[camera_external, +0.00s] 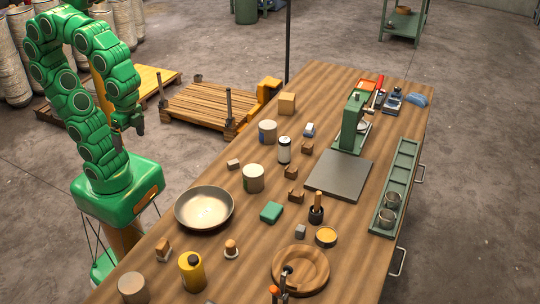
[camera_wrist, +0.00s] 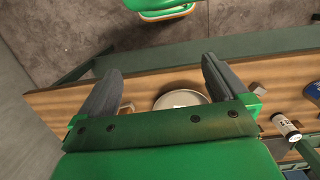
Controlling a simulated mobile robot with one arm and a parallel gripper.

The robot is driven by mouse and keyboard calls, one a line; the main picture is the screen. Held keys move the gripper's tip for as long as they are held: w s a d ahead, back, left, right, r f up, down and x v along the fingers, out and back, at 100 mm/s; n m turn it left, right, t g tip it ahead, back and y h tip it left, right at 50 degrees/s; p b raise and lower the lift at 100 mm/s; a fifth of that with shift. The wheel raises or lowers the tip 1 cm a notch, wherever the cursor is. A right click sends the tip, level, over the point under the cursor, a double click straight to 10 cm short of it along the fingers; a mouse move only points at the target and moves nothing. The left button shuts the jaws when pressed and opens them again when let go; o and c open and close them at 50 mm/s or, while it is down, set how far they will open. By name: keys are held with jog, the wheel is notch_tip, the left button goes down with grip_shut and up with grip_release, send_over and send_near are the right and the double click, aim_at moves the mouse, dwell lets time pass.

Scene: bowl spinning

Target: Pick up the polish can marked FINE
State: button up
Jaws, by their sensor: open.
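Several squat cans stand on the wooden workbench: one with a blue label patch (camera_external: 268,131) toward the back left, one with a dark label patch (camera_external: 253,178) near the middle, and a plain-looking one (camera_external: 133,288) at the front left. No lettering is legible, so I cannot tell which is marked FINE. My gripper (camera_external: 134,123) is raised at the left, off the bench's edge and apart from all cans. In the wrist view my gripper (camera_wrist: 160,66) has its fingers spread and empty. A can with a blue label (camera_wrist: 313,92) shows at that view's right edge.
A wide shallow pan (camera_external: 204,208) sits at the bench's left edge. A yellow bottle (camera_external: 191,271), a white dark-capped bottle (camera_external: 284,150), small blocks and a round wooden bowl (camera_external: 300,270) crowd the bench. A green press (camera_external: 353,125) stands at the back. The grey plate (camera_external: 339,174) is bare.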

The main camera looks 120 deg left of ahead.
jog(key=w+d+n+t+h, duration=0.25)
jog(key=w+t, duration=0.35)
jog(key=w, duration=1.4)
jog(key=w+a+r+n+t+y, duration=0.3)
jog(key=w+a+n+t+y, duration=0.15)
jog(key=w+a, duration=0.85)
jog(key=n+g+y, duration=0.7)
jog(key=n+y, duration=0.2)
jog(key=y, duration=0.3)
send_over(267, 127)
jog(key=s+d, duration=0.2)
jog(key=d, duration=0.4)
notch_tip(267, 127, down, 3)
jog(key=f, duration=1.7)
jog(key=shift+w+a, duration=0.15)
jog(key=shift+w, duration=0.05)
jog(key=shift+x, duration=3.9)
